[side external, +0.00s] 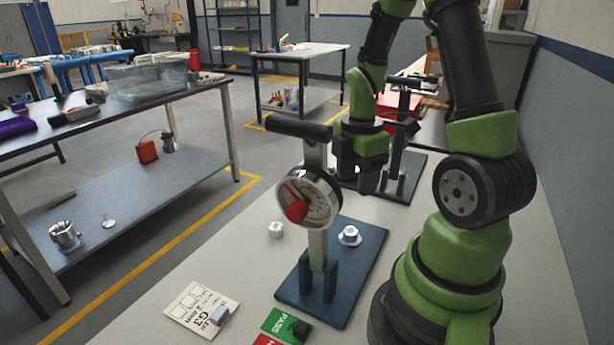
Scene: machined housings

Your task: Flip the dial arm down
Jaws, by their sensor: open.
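A dial (309,197) with a round metal rim, a pale face and a red part at its left is mounted on an upright metal arm (318,248). A black crossbar handle (299,130) tops this arm. Its foot sits between blue uprights on a dark blue base plate (352,268). The arm stands upright. My gripper (366,186) is open and points down, to the right of the dial and apparently behind it. It appears empty, and the dial and post partly hide its surroundings. I cannot tell whether it touches anything.
A second dark stand with a black handle (407,81) stands behind my gripper. A white hex piece (276,230) and a flanged piece (349,236) lie near the dial. A G3 card (200,306) and a green PASS card (286,326) lie in front.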

